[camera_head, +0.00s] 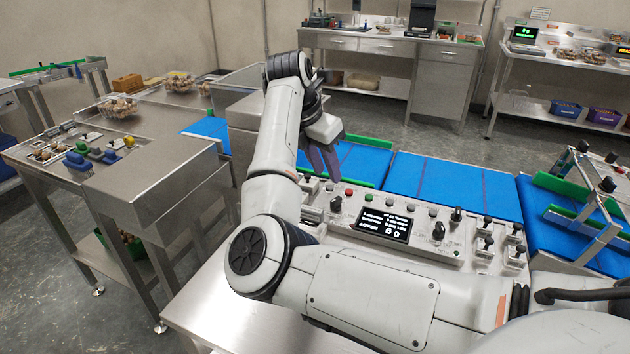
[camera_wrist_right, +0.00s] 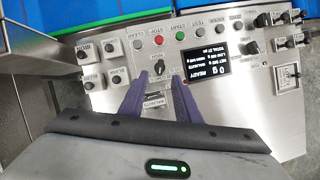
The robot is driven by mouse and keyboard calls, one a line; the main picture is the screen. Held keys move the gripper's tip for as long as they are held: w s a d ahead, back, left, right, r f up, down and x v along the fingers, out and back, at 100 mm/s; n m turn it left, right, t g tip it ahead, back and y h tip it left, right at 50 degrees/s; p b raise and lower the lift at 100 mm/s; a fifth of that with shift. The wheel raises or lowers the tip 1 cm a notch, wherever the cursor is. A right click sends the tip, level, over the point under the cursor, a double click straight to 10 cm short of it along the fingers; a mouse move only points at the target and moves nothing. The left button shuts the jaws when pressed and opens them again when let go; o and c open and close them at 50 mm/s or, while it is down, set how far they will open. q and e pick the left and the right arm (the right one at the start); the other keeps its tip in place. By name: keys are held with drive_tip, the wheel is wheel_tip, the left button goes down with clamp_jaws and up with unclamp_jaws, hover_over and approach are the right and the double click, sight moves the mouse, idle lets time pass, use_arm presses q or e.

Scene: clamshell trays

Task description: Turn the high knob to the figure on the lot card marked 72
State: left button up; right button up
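A grey control panel (camera_head: 470,252) carries several black knobs. One black knob (camera_wrist_right: 160,69) lies between my right fingertips in the wrist view; it also shows in the head view (camera_head: 336,203), left of the dark display. More knobs sit in a group at the panel's left (camera_wrist_right: 110,46) and right (camera_wrist_right: 263,20). A small card (camera_wrist_right: 154,101) shows between the fingers, and a framed card (camera_wrist_right: 287,76) at the right; no 72 is readable. My right gripper (camera_wrist_right: 160,76) is open, its purple fingers apart over the panel. My left gripper is not in view.
The lit display (camera_wrist_right: 208,70) sits right of the near knob. Red and green buttons (camera_wrist_right: 180,36) line the panel's far side. A blue conveyor (camera_head: 440,182) runs behind the panel. A steel bench (camera_head: 150,165) with trays stands at the left.

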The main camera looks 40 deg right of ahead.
sight(337, 198)
drive_tip(key=p+x, duration=0.1)
drive_tip(key=x, duration=0.7)
drive_tip(key=shift+s+d+f, duration=0.1)
drive_tip(key=shift+s+f, duration=0.05)
drive_tip(key=shift+f, duration=0.15)
drive_tip(key=shift+d+f, duration=0.2)
drive_tip(key=shift+f, duration=0.4)
clamp_jaws()
